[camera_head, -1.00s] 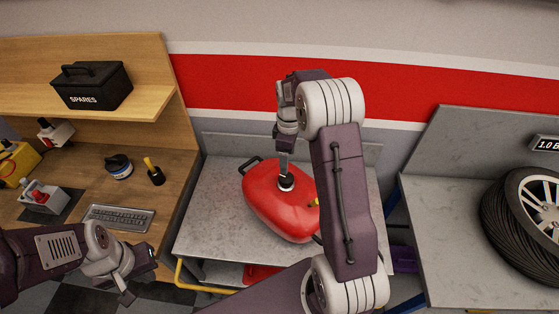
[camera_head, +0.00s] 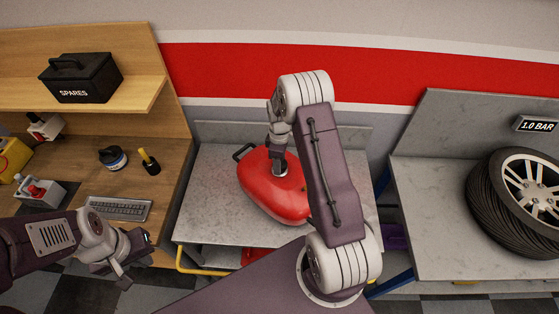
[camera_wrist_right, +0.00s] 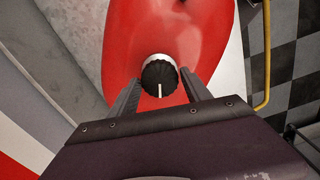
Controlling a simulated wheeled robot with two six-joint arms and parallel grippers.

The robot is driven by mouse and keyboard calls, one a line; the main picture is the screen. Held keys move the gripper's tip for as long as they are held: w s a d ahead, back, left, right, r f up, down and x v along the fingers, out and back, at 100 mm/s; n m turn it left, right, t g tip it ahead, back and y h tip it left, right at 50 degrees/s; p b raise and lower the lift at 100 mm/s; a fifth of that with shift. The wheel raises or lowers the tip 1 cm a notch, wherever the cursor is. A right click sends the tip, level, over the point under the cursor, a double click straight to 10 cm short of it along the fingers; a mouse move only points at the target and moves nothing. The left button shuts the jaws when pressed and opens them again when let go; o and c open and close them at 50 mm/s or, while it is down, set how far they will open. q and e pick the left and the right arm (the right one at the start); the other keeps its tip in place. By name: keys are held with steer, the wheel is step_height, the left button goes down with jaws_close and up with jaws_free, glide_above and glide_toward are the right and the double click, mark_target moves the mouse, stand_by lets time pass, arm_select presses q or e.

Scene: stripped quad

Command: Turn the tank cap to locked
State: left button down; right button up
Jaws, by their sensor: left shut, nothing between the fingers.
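A red tank (camera_head: 262,186) with a dark handle lies on the grey workbench (camera_head: 210,205). Its round black cap (camera_wrist_right: 159,77) has a ribbed edge and a white line pointing down in the right wrist view, with a pale collar behind it. My right gripper (camera_wrist_right: 161,85) is open, with one finger on each side of the cap; gaps show beside it. In the head view my right gripper (camera_head: 279,158) is above the tank and largely hides the cap. My left gripper (camera_head: 128,275) is shut and empty at lower left, away from the tank.
A wooden bench at left holds a keyboard (camera_head: 119,209), a round dark-topped container (camera_head: 113,158) and a yellow-handled item (camera_head: 149,161). A SPARES box (camera_head: 80,78) sits on the shelf. A wheel (camera_head: 520,195) lies on the right bench. A yellow rail (camera_head: 200,270) borders the workbench front.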

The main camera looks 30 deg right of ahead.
steer(key=c, duration=0.9)
steer(key=shift+m+b, duration=0.3)
steer(key=shift+m, duration=0.3)
steer(key=shift+w+r, duration=0.1)
steer(key=o, duration=1.2)
steer(key=shift+o, duration=0.9)
